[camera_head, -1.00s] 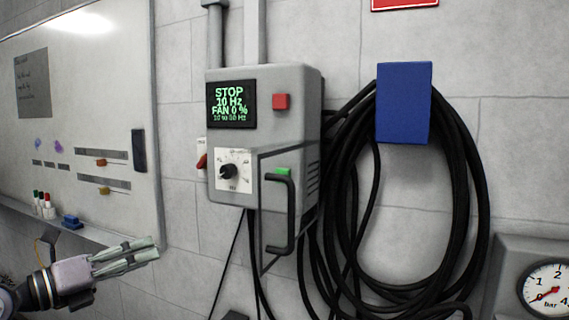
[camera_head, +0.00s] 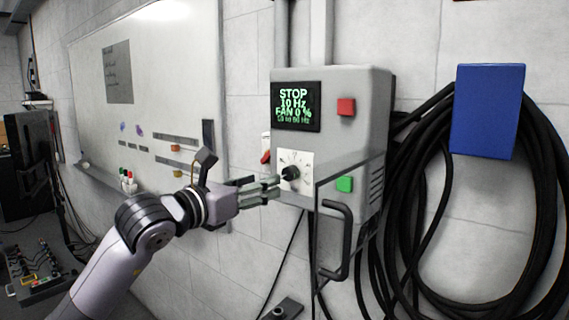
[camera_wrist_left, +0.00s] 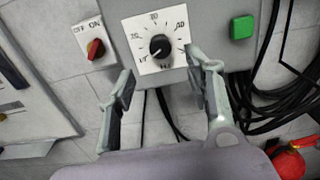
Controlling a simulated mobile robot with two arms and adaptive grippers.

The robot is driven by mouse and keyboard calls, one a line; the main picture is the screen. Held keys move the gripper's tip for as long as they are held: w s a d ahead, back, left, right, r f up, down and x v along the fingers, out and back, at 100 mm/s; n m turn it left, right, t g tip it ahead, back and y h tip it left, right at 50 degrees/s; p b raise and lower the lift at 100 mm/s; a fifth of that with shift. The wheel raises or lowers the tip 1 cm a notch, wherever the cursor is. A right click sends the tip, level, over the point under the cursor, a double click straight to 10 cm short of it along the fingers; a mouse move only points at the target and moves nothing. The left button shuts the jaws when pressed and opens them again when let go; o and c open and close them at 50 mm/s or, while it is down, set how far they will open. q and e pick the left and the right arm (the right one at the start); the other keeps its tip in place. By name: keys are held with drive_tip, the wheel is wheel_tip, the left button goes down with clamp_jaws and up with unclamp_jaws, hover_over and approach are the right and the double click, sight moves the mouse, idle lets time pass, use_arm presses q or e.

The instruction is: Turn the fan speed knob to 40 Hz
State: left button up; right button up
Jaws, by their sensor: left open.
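The fan speed knob (camera_head: 290,173) is a black dial on a white scale plate on the front of the grey control box (camera_head: 354,90). In the left wrist view the knob (camera_wrist_left: 160,46) stands ahead, between the fingers; its pointer aims to the lower left, toward the low end of the scale. The display (camera_head: 296,106) reads STOP, 10 Hz, FAN 0 %. My left gripper (camera_head: 275,188) is open and empty, just left of and slightly below the knob in the head view. I cannot tell whether a fingertip touches the plate. My right gripper is not in view.
A red button (camera_head: 346,107), a green button (camera_head: 344,184) and a red on/off switch (camera_head: 265,150) surround the knob. A black handle (camera_head: 337,240) juts out below right. Black hoses (camera_head: 425,190) hang at right. A whiteboard (camera_head: 160,75) is at left.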

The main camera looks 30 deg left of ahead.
sight(287, 174)
use_arm(q)
drive_tip(key=w+p, duration=0.1)
drive_tip(key=w, duration=0.1)
drive_tip(key=w+p, duration=0.2)
drive_tip(key=w, duration=0.1)
drive_tip(key=w+p, duration=0.1)
drive_tip(key=w, duration=0.2)
drive_tip(key=shift+d+r, duration=0.1)
drive_tip(key=shift+d, duration=0.2)
drive_tip(key=shift+w+p, duration=0.3)
drive_tip(key=shift+c, duration=0.3)
drive_tip(key=c, duration=0.9)
clamp_jaws()
